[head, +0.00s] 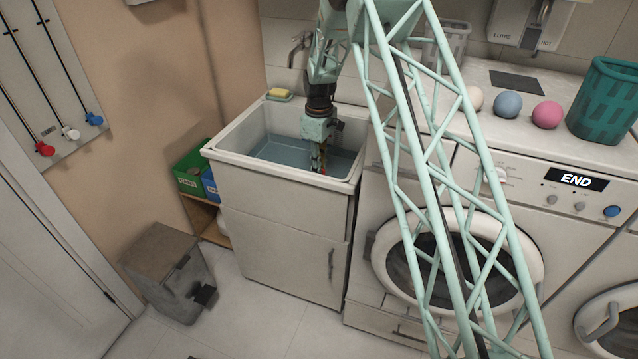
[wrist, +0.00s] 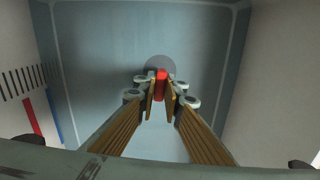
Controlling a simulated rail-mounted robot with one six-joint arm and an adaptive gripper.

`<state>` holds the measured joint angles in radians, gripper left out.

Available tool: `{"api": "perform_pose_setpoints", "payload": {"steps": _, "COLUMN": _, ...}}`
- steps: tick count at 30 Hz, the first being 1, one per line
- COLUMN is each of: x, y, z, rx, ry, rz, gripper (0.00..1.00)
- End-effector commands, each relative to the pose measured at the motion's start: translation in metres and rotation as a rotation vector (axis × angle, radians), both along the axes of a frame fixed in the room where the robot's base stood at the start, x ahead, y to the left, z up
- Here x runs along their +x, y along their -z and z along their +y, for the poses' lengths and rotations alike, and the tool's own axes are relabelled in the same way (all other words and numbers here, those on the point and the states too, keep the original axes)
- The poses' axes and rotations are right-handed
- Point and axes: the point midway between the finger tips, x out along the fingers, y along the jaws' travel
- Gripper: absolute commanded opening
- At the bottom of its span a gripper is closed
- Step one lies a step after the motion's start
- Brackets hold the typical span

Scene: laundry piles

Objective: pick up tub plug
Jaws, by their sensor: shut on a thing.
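The tub plug (wrist: 161,84) shows a narrow red upright part between my fingertips in the wrist view. A round grey disc (wrist: 160,62) shows just behind it; I cannot tell whether it is part of the plug or the drain. My gripper (wrist: 161,98) is shut on the red part, with a ribbed wooden-coloured finger on each side. In the head view my gripper (head: 320,163) reaches down into the white tub (head: 283,169), which holds bluish water. The plug is mostly hidden there, with only a trace of red at the tips.
The tub walls stand close around my gripper. A tap (head: 298,47) and a yellow soap (head: 279,93) are at the back rim. A washing machine (head: 480,240) stands to the right, with several coloured balls and a teal basket (head: 603,100) on top. A pedal bin (head: 165,270) stands at left.

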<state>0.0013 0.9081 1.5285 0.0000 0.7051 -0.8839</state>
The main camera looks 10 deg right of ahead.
Motion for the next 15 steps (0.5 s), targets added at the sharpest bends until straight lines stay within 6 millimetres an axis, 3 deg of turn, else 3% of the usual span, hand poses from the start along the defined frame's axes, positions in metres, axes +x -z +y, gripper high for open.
{"api": "perform_pose_setpoints", "payload": {"steps": 8, "x": 0.000, "y": -0.005, "z": 0.000, "rx": 0.000, "ry": 0.000, "rz": -0.001, "gripper": 0.00}}
{"api": "perform_pose_setpoints", "payload": {"steps": 15, "x": 0.001, "y": -0.026, "z": 0.000, "rx": 0.000, "ry": 0.000, "rz": -0.002, "gripper": 0.00}}
